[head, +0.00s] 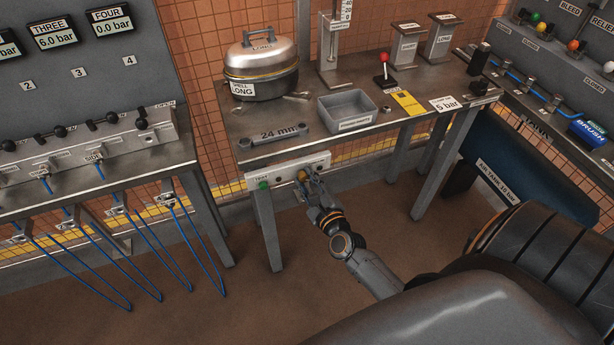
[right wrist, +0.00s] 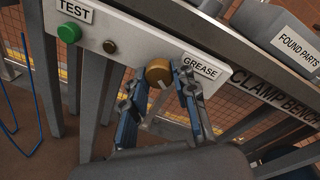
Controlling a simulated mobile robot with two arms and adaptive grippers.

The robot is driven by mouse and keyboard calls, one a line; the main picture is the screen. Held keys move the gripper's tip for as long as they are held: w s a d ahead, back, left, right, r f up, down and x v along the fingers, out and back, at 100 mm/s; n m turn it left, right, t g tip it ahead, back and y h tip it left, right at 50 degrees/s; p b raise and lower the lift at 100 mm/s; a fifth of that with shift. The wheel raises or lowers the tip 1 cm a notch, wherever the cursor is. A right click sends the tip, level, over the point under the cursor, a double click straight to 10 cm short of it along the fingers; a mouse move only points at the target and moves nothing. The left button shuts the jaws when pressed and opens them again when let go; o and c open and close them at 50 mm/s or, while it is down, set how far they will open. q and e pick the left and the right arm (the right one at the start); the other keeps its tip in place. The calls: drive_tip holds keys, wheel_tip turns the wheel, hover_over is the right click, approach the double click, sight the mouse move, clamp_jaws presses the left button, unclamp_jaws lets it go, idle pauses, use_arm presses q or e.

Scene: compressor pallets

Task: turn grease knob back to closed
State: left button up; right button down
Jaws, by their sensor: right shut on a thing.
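The grease knob (right wrist: 158,72) is a round brass-coloured knob on a white panel (right wrist: 100,36), beside the GREASE label (right wrist: 200,67) in the right wrist view. In the head view the knob (head: 302,175) shows small on the panel under the front edge of the bench. My right gripper (right wrist: 164,76) is shut on the knob, one finger on either side of it. In the head view my right gripper (head: 308,180) reaches up to the panel from below. A pale mark shows on the knob's face; its exact setting is hard to tell. My left gripper is not in view.
A green TEST button (right wrist: 69,32) and a small dark knob (right wrist: 110,46) sit left on the panel. The bench (head: 222,122) carries a 24 mm wrench (head: 272,136), a grey bin (head: 347,106) and a lidded pot (head: 262,70). Blue hoses (head: 205,240) hang at left.

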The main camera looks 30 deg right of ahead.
drive_tip(key=n, duration=0.1)
drive_tip(key=n+p, duration=0.1)
drive_tip(key=n, duration=0.1)
drive_tip(key=shift+r+h+p, duration=0.25)
drive_tip(key=shift+h+p, duration=0.05)
drive_tip(key=shift+p, duration=0.1)
drive_tip(key=n+p, duration=0.1)
drive_tip(key=n, duration=0.2)
drive_tip(key=shift+n+p, duration=0.35)
drive_tip(key=shift+n, duration=0.05)
drive_tip(key=shift+n+g+h+p, duration=0.3)
drive_tip(key=shift+n+h+p, duration=0.15)
drive_tip(key=shift+n, duration=0.75)
drive_tip(key=n+p, duration=0.1)
drive_tip(key=n, duration=0.2)
drive_tip(key=shift+a+h, duration=0.1)
drive_tip(key=shift+h, duration=0.15)
drive_tip(key=n, duration=0.5)
drive_tip(key=shift+w+h+p, duration=0.1)
drive_tip(key=shift+h+p, duration=0.2)
drive_tip(key=shift+p, duration=0.05)
drive_tip(key=n, duration=0.6)
drive_tip(key=shift+a+f+t, duration=0.1)
drive_tip(key=shift+t, duration=0.3)
